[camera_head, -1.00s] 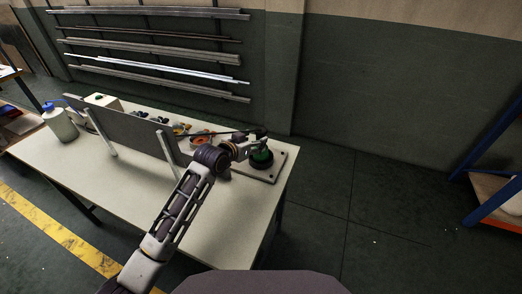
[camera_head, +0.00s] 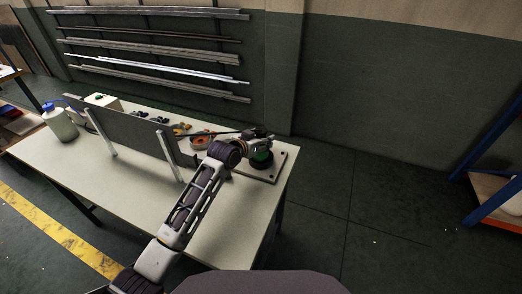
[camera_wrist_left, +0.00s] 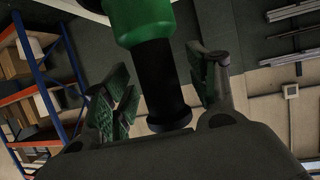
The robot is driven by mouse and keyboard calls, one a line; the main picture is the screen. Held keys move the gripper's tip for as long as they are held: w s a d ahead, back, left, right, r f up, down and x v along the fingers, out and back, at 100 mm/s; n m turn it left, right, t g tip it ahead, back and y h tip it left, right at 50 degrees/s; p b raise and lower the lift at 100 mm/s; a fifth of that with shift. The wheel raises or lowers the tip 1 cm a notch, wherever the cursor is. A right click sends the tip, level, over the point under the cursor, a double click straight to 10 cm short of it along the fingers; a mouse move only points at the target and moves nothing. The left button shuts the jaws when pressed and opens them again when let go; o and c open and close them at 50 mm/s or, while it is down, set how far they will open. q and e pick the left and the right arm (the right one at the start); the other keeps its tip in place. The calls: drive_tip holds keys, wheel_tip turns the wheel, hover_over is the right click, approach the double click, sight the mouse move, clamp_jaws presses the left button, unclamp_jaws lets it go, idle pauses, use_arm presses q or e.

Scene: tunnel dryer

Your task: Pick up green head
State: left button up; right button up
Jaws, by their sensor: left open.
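The green head (camera_head: 262,155) sits on a black round base on a pale plate at the right end of the table. In the left wrist view, the green head (camera_wrist_left: 140,18) is at the top, with a black cylindrical part below it. My left gripper (camera_head: 259,137) is at the green head and partly covers it. In the wrist view the left gripper's (camera_wrist_left: 160,88) padded fingers stand apart on either side of the black part. I cannot tell whether they touch it. My right gripper is not in view.
The table (camera_head: 125,190) has a grey upright panel (camera_head: 130,128) along its middle. An orange ring (camera_head: 201,140) and small parts lie behind it. A white bottle with a blue cap (camera_head: 60,123) stands at the left. Floor right of the table is clear.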

use_arm(q)
drive_tip(key=shift+w+d+f, duration=0.1)
drive_tip(key=shift+w, duration=0.1)
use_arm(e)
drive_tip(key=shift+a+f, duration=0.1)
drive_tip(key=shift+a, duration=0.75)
use_arm(q)
clamp_jaws()
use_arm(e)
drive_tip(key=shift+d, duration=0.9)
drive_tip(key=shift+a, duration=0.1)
